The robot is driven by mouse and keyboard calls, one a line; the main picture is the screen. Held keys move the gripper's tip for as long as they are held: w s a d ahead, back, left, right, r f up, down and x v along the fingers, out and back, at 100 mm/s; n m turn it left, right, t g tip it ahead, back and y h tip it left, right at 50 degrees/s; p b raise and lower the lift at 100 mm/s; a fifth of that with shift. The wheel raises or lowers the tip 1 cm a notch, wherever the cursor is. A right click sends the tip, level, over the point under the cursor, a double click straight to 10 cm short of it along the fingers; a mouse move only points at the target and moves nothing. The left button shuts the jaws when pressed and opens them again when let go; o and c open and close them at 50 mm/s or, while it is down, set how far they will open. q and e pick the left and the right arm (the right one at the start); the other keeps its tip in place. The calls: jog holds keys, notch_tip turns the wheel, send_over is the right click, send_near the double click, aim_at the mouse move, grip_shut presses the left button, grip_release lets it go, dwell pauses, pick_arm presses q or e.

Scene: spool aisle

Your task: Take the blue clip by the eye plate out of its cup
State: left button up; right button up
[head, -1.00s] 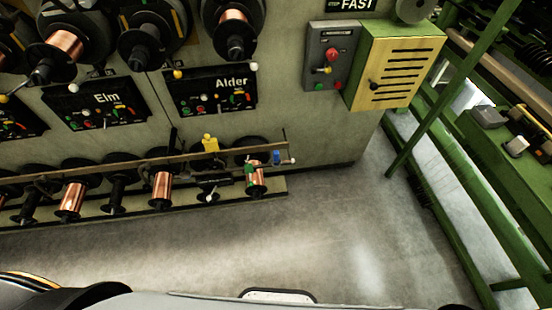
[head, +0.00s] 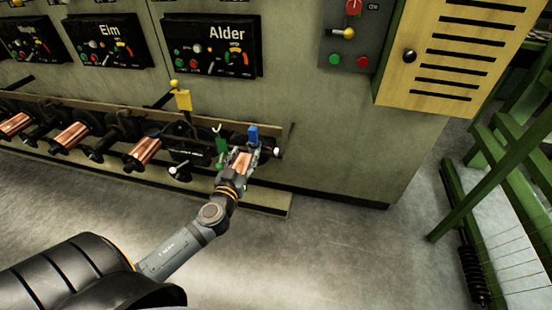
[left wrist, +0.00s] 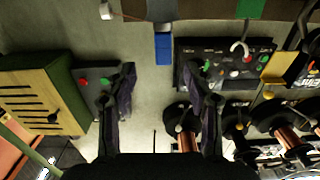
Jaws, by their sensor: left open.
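The blue clip (head: 253,135) stands upright at the right end of the spool rail in the head view. In the left wrist view the blue clip (left wrist: 163,46) is ahead of the fingers, about midway between them. Its cup and the eye plate cannot be made out clearly. My left gripper (head: 247,154) is at the rail just below the clip, its fingers spread. In the left wrist view the left gripper (left wrist: 162,76) is open and empty, with a visible gap between fingertips and clip. My right gripper is not in view.
A green clip (head: 221,145) and a pale hook (head: 217,131) are just left of the blue clip. A yellow piece (head: 183,100) stands farther left, with copper spools (head: 144,152) along the rail. A yellow vented box (head: 455,60) is on the right. The floor in front is clear.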

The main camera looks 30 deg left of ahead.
aim_at(252, 137)
pick_arm(q)
jog(key=p+x, duration=0.1)
jog(key=x, duration=0.4)
jog(key=shift+w+a+r, duration=0.1)
jog(key=shift+w+r, duration=0.1)
jog(key=shift+w+a+r, duration=0.1)
jog(key=shift+w+a, duration=0.05)
jog(key=shift+w, duration=0.1)
jog(key=p+x, duration=0.1)
jog(key=x, duration=0.3)
jog(key=shift+w+a, duration=0.1)
jog(key=shift+w, duration=0.15)
grip_shut()
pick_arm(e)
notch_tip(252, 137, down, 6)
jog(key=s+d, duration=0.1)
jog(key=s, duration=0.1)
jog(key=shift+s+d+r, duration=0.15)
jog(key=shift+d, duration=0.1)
